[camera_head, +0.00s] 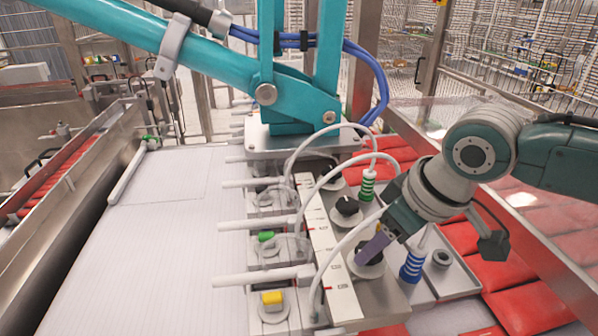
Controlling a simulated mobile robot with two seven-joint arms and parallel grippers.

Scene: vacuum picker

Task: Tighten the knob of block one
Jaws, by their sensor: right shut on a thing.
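A metal vacuum picker assembly (383,300) with a white numbered strip (325,245) sits in the middle. A black knob (347,206) on a pale round base stands free on its upper part. A second knob (362,257) sits lower, mostly hidden by my right gripper (368,253). My right gripper comes from the right, pointing down-left, and is shut on this lower knob. I cannot read which block number it belongs to. My left gripper is not in view.
White tubes (330,170) arch close to the gripper. A green-ringed fitting (367,187) and a blue-ringed fitting (411,267) stand near it. Red packs (525,300) lie right. A teal machine arm (150,30) crosses above. The white conveyor (150,255) at left is clear.

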